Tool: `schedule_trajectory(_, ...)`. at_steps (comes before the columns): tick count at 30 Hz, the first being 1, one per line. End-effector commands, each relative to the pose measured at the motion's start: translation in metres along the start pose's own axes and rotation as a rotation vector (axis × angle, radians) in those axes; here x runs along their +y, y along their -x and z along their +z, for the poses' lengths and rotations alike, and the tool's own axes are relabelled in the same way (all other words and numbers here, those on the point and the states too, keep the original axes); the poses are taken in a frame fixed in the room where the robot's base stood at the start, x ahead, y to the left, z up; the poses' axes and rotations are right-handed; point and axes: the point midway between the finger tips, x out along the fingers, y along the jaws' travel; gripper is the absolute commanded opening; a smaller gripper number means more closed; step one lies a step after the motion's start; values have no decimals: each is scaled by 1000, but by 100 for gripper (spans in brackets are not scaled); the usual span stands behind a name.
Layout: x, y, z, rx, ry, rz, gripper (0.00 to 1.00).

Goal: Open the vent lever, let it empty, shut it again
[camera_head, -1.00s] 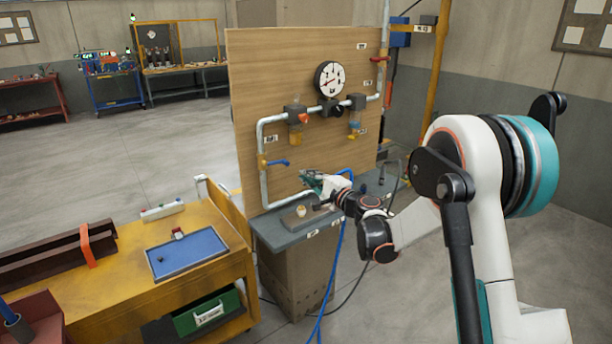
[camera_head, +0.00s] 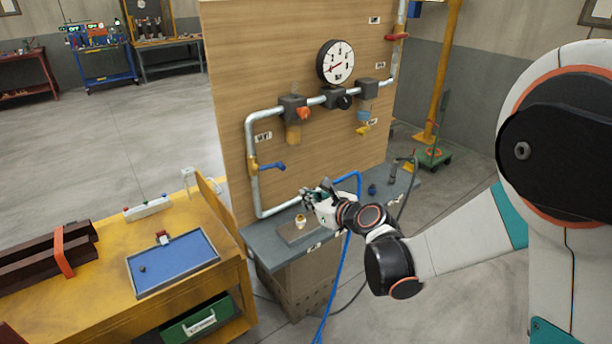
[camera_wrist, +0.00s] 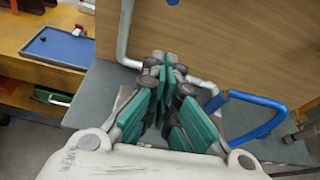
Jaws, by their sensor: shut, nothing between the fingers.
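A wooden panel (camera_head: 226,100) carries grey pipework with several valves; its small labels are too blurred for me to tell which lever is the vent. A blue lever (camera_head: 271,166) sticks out to the right from the left vertical pipe. A red lever (camera_head: 397,37) is on the upper right pipe, and a yellow lever (camera_head: 362,131) hangs under the right bowl. A round gauge (camera_head: 336,62) has a red needle. My gripper (camera_head: 309,193) is shut and empty, below and right of the blue lever, above the bench. Its teal fingers (camera_wrist: 165,66) meet in the wrist view.
A grey bench (camera_head: 262,240) under the panel holds a small pale cup (camera_head: 300,221). A blue hose (camera_head: 346,255) loops close beside my gripper. A yellow workbench (camera_head: 110,285) with a blue tray (camera_head: 150,280) stands left.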

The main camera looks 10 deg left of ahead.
Motion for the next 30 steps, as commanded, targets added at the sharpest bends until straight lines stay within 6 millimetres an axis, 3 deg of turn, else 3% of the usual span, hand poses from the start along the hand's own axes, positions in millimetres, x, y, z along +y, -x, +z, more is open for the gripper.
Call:
schedule_trajectory(5,1,-16,-1,1,-6,1,0)
schedule_trajectory(20,1,-102,-2,1,-5,1,0)
schedule_trajectory(30,0,-88,32,1,-7,0,0)
